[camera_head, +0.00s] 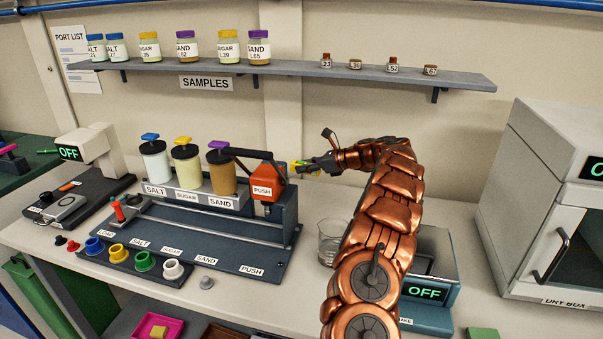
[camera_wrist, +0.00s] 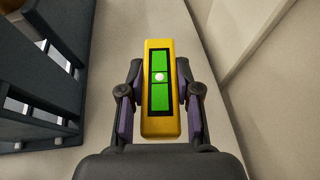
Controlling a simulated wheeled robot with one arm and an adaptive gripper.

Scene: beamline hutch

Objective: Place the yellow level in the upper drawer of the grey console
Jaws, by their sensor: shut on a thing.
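The yellow level (camera_wrist: 160,125) has a green window with a white dot and sits lengthwise between my fingers in the wrist view. My gripper (camera_wrist: 160,105) is shut on its two long sides. In the head view my gripper (camera_head: 316,166) is over the back of the bench, just right of the orange PUSH block. Only a small yellow-green bit of the level (camera_head: 293,166) shows there. I cannot make out a grey console with an upper drawer in either view.
A dosing rig (camera_head: 200,230) with three jars stands left of my gripper. A glass beaker (camera_head: 332,240) and a blue-grey device marked OFF (camera_head: 425,292) stand partly behind my arm. A white dry box (camera_head: 550,200) is at right. A sample shelf (camera_head: 290,68) hangs above.

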